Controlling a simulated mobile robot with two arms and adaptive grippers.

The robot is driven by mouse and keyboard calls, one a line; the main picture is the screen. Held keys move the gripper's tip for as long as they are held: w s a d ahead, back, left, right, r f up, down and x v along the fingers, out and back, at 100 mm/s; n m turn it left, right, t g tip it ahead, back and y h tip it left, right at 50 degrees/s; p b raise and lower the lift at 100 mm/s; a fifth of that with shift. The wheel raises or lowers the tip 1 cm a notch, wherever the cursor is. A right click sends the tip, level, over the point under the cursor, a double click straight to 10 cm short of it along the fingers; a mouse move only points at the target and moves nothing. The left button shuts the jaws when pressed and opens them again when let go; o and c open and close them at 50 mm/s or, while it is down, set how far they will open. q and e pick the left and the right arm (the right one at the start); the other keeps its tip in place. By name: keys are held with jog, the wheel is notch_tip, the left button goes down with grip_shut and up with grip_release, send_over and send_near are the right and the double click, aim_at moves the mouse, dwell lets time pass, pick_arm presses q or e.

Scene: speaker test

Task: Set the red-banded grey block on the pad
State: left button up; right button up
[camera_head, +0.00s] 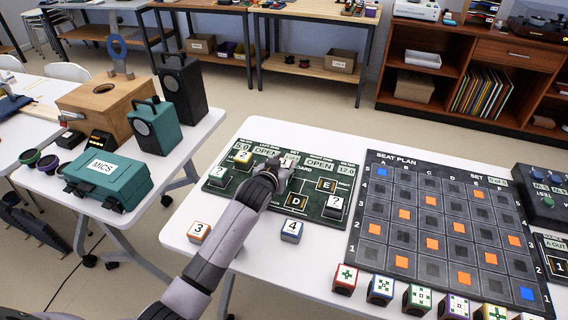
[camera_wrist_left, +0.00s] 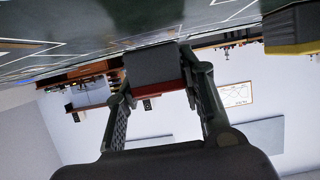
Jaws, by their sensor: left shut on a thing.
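The red-banded grey block (camera_wrist_left: 152,66) is between the two fingers of my left gripper (camera_wrist_left: 158,92) in the left wrist view, its red band towards the palm. The dark green board fills the top of that view, close to the block; I cannot tell whether they touch. In the head view my left gripper (camera_head: 276,170) is over the middle of the green board (camera_head: 262,204). The block's white top with a "1" (camera_head: 287,162) shows just beyond it. The board has squares marked "D" (camera_head: 293,202) and "E" (camera_head: 326,185); my gripper hides part of it. My right gripper is out of view.
A yellow-banded block "2" (camera_head: 243,157) stands left of my gripper. Blocks marked "?" (camera_head: 218,173) stand on the board's left and right parts. Blocks "3" (camera_head: 199,231) and "4" (camera_head: 291,230) stand in front on the white table. A seat plan board (camera_head: 437,160) lies right.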

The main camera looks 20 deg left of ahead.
pick_arm(q)
jog(key=shift+f, duration=0.3)
jog(key=o, duration=1.3)
jog(key=shift+r, duration=0.1)
jog(key=shift+r, duration=0.35)
jog(key=shift+s+r, duration=0.2)
jog(key=shift+r, duration=0.05)
jog(key=p+v, duration=0.1)
jog(key=v, duration=1)
jog(key=shift+s+r, duration=0.15)
jog(key=shift+s, duration=0.1)
